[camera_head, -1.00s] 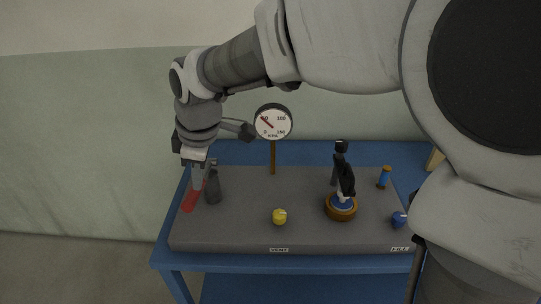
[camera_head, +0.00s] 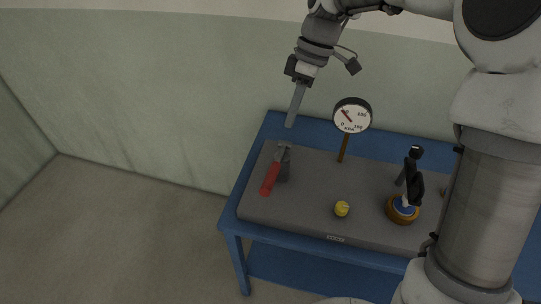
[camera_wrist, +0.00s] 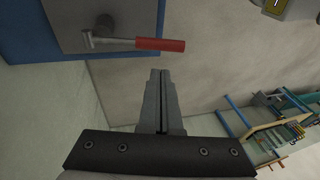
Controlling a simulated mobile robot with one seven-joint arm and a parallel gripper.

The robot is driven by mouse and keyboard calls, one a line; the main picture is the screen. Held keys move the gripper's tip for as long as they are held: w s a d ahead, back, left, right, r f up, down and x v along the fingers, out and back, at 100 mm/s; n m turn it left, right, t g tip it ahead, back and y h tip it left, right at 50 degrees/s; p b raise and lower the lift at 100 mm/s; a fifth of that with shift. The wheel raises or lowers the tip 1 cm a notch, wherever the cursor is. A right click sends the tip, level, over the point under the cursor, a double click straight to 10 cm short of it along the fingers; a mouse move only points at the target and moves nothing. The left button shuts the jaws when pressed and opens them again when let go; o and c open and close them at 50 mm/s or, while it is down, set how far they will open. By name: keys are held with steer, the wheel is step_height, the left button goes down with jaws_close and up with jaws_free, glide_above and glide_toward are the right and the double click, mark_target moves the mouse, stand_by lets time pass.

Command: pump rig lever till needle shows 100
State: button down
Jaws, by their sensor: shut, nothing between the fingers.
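A lever with a red handle (camera_head: 270,180) and a grey metal arm sits at a dark post (camera_head: 284,168) on the left of the grey rig bed (camera_head: 330,188). The red handle also shows in the wrist view (camera_wrist: 160,44). A round white gauge (camera_head: 352,115) stands on a brown stem behind the bed. My gripper (camera_head: 290,124) is shut and empty. It hangs above and behind the lever, apart from it. Its fingers (camera_wrist: 161,73) point toward the handle side in the wrist view.
A yellow knob (camera_head: 342,208) stands at the bed's front. A black-handled piece (camera_head: 414,178) rises from a round orange base (camera_head: 401,215) to its right. The bed rests on a blue table (camera_head: 262,145). Floor left of the table is clear. My arm hides the right side.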

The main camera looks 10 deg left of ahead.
mark_target(272, 174)
steer(key=x, duration=1.4)
steer(key=shift+p, duration=0.4)
steer(key=shift+f, duration=0.1)
